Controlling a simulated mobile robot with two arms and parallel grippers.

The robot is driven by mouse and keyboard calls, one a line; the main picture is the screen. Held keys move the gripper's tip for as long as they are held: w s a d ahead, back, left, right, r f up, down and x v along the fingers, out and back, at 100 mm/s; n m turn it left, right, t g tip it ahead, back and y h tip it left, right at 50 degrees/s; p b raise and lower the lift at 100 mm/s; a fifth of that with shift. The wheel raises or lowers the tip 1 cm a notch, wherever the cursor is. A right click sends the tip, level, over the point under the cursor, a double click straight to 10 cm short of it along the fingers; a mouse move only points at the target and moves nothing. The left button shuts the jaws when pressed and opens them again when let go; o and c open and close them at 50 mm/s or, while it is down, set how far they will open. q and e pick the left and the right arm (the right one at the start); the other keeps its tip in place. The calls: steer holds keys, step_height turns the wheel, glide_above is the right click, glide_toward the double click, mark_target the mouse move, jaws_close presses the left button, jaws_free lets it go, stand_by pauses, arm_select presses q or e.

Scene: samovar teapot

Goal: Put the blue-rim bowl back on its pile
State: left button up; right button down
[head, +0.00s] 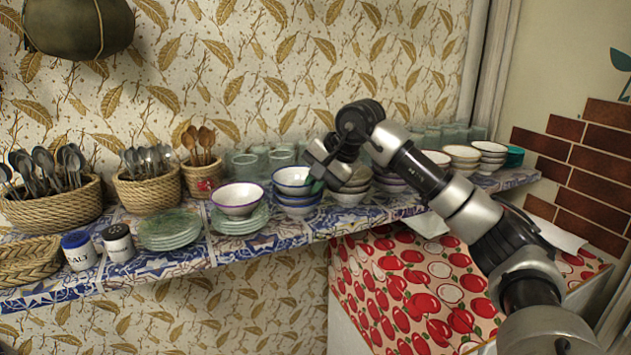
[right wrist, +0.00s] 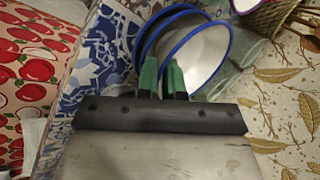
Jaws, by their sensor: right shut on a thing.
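The blue-rim bowl (head: 291,181) is white inside with a blue rim; it also fills the upper middle of the right wrist view (right wrist: 208,62). My right gripper (head: 317,186) is shut on its rim at the right side, and its green fingertips (right wrist: 163,80) show in the right wrist view. The bowl is directly over the pile of blue-rim bowls (head: 298,208), on the tiled shelf. I cannot tell whether it touches the pile or hangs just above. My left gripper is not in view.
A purple-rim bowl (head: 237,197) on green plates stands close on the left. Grey-brown bowls (head: 350,193) stand close on the right, partly behind my gripper. Glasses (head: 280,158) stand behind. The shelf's front edge (head: 275,250) is near the pile.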

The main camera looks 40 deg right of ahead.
steer(key=shift+f, duration=0.35)
